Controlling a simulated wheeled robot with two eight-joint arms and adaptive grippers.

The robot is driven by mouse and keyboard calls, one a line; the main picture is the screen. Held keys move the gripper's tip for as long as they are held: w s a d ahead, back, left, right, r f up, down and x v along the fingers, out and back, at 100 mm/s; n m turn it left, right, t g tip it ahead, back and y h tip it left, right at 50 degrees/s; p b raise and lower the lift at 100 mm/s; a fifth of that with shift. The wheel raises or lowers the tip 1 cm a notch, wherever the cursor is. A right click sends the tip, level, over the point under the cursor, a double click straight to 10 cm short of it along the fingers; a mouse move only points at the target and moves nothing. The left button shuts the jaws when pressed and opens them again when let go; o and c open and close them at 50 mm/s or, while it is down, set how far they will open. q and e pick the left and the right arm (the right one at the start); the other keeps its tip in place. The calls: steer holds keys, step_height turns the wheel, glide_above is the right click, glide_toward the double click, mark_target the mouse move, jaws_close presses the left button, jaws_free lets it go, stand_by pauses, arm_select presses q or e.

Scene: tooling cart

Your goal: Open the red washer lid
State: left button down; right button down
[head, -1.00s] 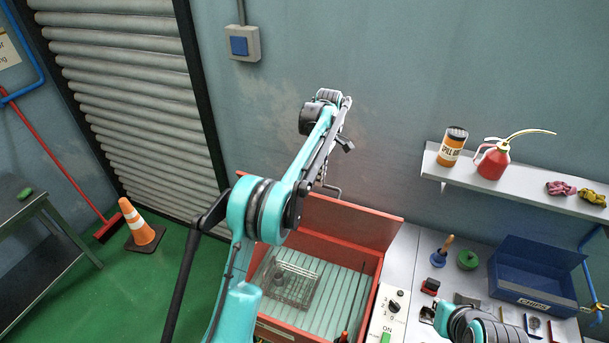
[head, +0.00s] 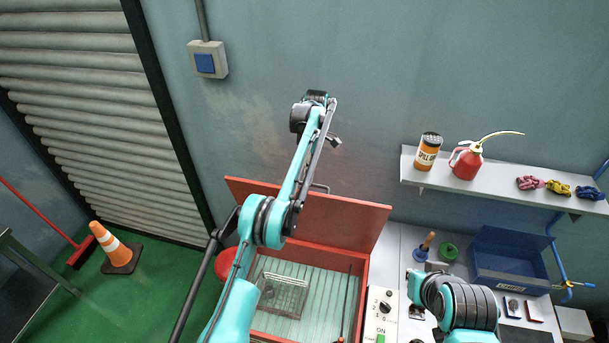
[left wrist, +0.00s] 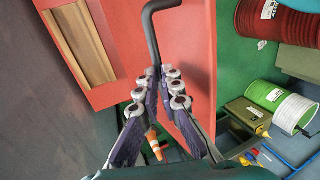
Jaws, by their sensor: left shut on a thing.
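The red washer lid (head: 345,220) stands raised at the back of the open red washer (head: 362,300), steeply tilted. A bent dark handle (head: 321,187) sticks out from its upper edge. The handle also shows in the left wrist view (left wrist: 150,30), running down to my left gripper (left wrist: 160,88). That gripper is shut on the handle, with red panels behind it. In the head view my left arm reaches over the washer and hides part of the lid; its fingertips are not clear there. My right arm shows at lower right, but its gripper is not visible.
A wire basket (head: 284,295) sits inside the washer. A control box (head: 381,312) stands right of it, with a blue bin (head: 510,265) farther right. A shelf (head: 500,187) holds an orange canister (head: 428,152) and red oil can (head: 466,160). A cone (head: 115,250) stands left.

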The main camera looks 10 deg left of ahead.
arm_select(q)
steer(key=shift+w+d+f, duration=0.1)
steer(key=shift+w+f, duration=0.1)
steer(key=shift+f, duration=0.25)
steer(key=shift+w+d+f, duration=0.1)
steer(key=shift+w+f, duration=0.05)
steer(key=shift+f, duration=0.25)
arm_select(e)
steer(key=shift+f, duration=0.15)
arm_select(q)
steer(key=c, duration=1.8)
jaws_free()
steer(key=shift+c, duration=0.2)
steer(key=o, duration=0.6)
steer(key=shift+w+f, duration=0.3)
steer(key=shift+w, duration=0.35)
steer(key=shift+s+r, duration=0.15)
steer(key=shift+s, duration=0.1)
steer(key=shift+c, duration=1.2)
arm_select(e)
steer(key=shift+w, duration=0.45)
arm_select(q)
steer(key=shift+a, duration=0.15)
arm_select(e)
steer(key=shift+f, duration=0.15)
